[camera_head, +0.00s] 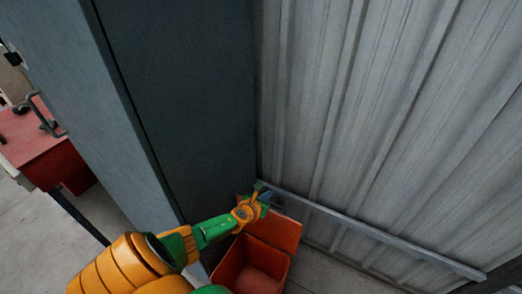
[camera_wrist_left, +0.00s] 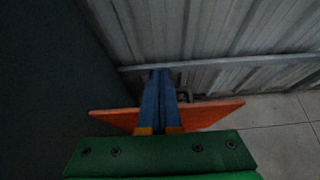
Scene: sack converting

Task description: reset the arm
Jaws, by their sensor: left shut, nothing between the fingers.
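My left arm comes in from the lower left in the head view, and its left gripper (camera_head: 265,193) is at the far end, over an orange-red bin. In the left wrist view the blue fingers of the left gripper (camera_wrist_left: 160,75) lie close together, shut and empty. The orange-red bin (camera_head: 250,265) stands on the floor below the arm, with an orange panel (camera_head: 275,231) behind its opening. An orange surface also shows behind the fingers in the left wrist view (camera_wrist_left: 215,112). My right gripper is in neither view.
A corrugated metal wall (camera_head: 390,110) with a low rail (camera_head: 370,232) rises close behind the gripper. A tall grey-blue cabinet or column (camera_head: 180,100) stands close on the left. A red table (camera_head: 45,150) is at the far left. Bare floor shows at the lower left.

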